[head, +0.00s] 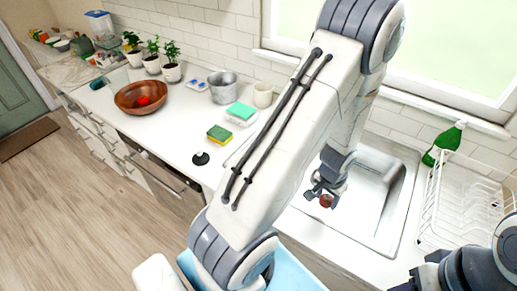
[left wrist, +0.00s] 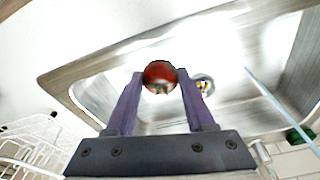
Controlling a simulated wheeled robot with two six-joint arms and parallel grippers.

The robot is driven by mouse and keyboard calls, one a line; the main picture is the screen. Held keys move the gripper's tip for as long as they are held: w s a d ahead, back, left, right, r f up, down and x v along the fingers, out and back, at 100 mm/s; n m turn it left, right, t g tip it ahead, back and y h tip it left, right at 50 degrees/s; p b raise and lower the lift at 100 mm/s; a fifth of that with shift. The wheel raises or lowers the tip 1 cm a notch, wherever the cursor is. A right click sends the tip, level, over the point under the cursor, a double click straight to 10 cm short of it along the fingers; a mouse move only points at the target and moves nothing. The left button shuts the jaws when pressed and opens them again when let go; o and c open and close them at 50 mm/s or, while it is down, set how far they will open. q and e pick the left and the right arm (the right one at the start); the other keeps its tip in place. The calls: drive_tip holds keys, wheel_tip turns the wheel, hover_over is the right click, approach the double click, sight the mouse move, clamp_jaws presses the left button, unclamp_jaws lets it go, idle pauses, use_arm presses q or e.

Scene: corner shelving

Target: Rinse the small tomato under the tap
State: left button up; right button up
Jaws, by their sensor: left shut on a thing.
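The small red tomato (left wrist: 159,76) is held between the fingertips of my left gripper (left wrist: 160,88), which is shut on it. In the head view the tomato (head: 326,201) and my left gripper (head: 318,190) are low over the sink (head: 365,218), at its left side. The tap is hidden behind my left arm in the head view. In the left wrist view a thin pale-blue streak (left wrist: 280,108) crosses the sink to the right of the tomato, apart from it; I cannot tell if it is water. My right arm shows at the lower right, its gripper unclear.
A white dish rack (head: 460,207) and a green bottle (head: 443,143) are right of the sink. A wooden bowl (head: 128,103) with a red item, a metal pot (head: 222,90), sponges (head: 219,135) and potted plants (head: 172,72) stand on the left counter.

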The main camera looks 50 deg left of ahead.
use_arm(q)
drive_tip(key=s+a+r+t+y+p, duration=0.1)
drive_tip(key=a+r+t+p, duration=0.3)
drive_tip(key=a, duration=0.6)
drive_tip(key=s+a+r+t+y+p, duration=0.15)
drive_tip(key=a+t, duration=0.35)
drive_tip(key=a, duration=0.6)
drive_tip(key=w+a+f+b, duration=0.2)
drive_tip(key=w+b, duration=0.4)
drive_tip(key=w, duration=0.7)
drive_tip(key=shift+w+a+f+m, duration=0.15)
drive_tip(key=shift+a+m, duration=0.15)
drive_tip(key=shift+a, duration=0.3)
drive_tip(key=shift+d, duration=0.15)
drive_tip(key=shift+w+d, duration=0.15)
drive_tip(key=shift+d, duration=0.3)
drive_tip(key=shift+a, duration=0.1)
